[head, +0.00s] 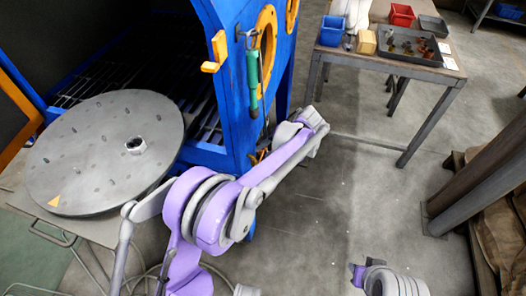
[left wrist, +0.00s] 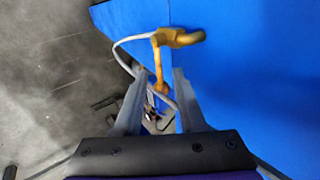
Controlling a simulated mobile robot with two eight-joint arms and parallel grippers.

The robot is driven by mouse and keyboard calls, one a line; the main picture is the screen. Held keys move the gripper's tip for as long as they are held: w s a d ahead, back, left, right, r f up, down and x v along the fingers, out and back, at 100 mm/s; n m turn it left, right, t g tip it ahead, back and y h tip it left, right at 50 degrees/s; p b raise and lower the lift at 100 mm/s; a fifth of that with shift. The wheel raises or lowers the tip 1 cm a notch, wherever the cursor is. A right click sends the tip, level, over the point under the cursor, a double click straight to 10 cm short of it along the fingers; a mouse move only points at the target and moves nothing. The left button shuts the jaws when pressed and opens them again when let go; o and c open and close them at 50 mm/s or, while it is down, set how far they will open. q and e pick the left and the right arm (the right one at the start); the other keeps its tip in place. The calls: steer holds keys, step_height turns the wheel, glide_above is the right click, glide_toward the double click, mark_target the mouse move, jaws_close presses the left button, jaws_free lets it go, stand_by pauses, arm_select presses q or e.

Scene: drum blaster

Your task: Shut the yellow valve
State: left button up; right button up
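The yellow valve (left wrist: 178,38) shows in the left wrist view on the blue cabinet wall, with a bent handle and a thin yellow part running down from it. In the head view a small orange-yellow piece of it (head: 261,156) shows low on the cabinet, partly hidden by my left arm. My left gripper (left wrist: 155,78) is open. Its fingers point towards the valve, and the lower yellow part appears between them. I cannot tell whether they touch it. The fingertips are not clear in the head view.
The blue cabinet (head: 228,130) carries a yellow latch (head: 213,54) and a green-handled tool (head: 252,75) above my left arm. A grey hose (left wrist: 124,50) loops beside the valve. A round metal disc (head: 90,150) lies left. A table (head: 385,68) with bins stands behind.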

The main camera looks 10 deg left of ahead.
arm_select(q)
steer(key=p+v, duration=0.1)
steer(key=v, duration=0.7)
steer(key=shift+d+r, duration=0.2)
steer(key=shift+r, duration=0.15)
arm_select(e)
steer(key=shift+r, duration=0.75)
arm_select(q)
steer(key=s+a+r+t+h, duration=0.1)
steer(key=s+a+h, duration=0.25)
steer(key=s, duration=0.75)
steer(key=s+a+r+t+h, duration=0.15)
steer(key=s+a, duration=0.35)
steer(key=s, duration=0.7)
steer(key=s+f+t+h, duration=0.1)
steer(key=s+f+h, duration=0.1)
steer(key=s+f, duration=0.5)
step_height(320, 180, up, 16)
steer(key=p, duration=1.2)
steer(key=shift+w+a+n+t+p, duration=0.3)
steer(key=shift+a+t+p, duration=0.05)
steer(key=shift+t, duration=0.1)
arm_select(e)
step_height(320, 180, up, 14)
steer(key=w, duration=0.2)
steer(key=shift+t, duration=0.3)
arm_select(q)
steer(key=shift+s+r, duration=0.15)
arm_select(e)
steer(key=shift+s+f, duration=0.1)
